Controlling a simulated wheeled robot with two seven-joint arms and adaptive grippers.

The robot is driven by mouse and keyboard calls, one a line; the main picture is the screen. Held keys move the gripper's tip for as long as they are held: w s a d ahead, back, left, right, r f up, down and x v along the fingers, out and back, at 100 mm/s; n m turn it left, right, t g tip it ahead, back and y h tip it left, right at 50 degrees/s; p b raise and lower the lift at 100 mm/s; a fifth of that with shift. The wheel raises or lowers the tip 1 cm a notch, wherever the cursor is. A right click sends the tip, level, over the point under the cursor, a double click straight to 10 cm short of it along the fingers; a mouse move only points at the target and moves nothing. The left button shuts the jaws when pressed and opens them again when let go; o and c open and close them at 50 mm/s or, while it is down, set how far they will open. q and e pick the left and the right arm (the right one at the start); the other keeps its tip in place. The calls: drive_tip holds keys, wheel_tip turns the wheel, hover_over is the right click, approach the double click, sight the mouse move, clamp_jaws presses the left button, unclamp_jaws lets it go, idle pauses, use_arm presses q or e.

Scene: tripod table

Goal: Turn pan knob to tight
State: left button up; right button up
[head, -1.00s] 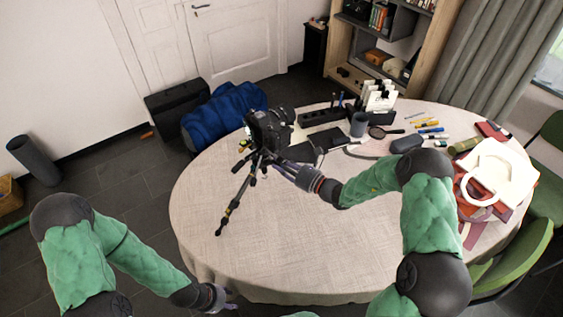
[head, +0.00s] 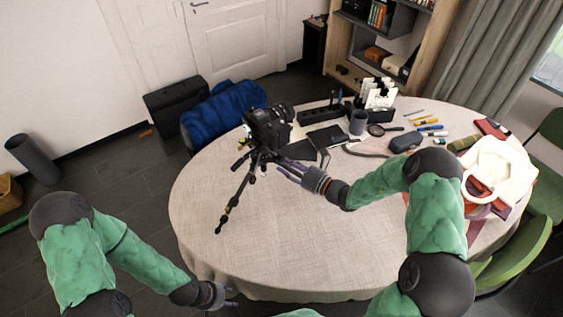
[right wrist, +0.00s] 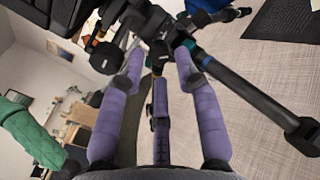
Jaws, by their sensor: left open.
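A black camera (head: 268,128) sits on a tripod (head: 245,190) standing on the left part of the round table. My right gripper (head: 284,169) is just right of the tripod head, pointing at it. In the right wrist view its purple fingers (right wrist: 160,72) are spread with a gap between them, holding nothing, close to the dark tripod head (right wrist: 155,28). A dark rounded part (right wrist: 105,57) lies by the left finger; I cannot tell which part is the pan knob. My left gripper (head: 228,297) is open and empty at the table's near left edge, low in the head view.
Behind the tripod are a black tablet-like item (head: 326,137), a grey cup (head: 358,122) and a power strip (head: 320,113). A white bag (head: 512,160) lies at the right. The table's front middle (head: 290,240) is bare. Green chairs stand at the right.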

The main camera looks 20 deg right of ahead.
drive_tip(key=v, duration=0.9)
drive_tip(key=shift+s+d, duration=0.15)
drive_tip(key=shift+s, duration=0.1)
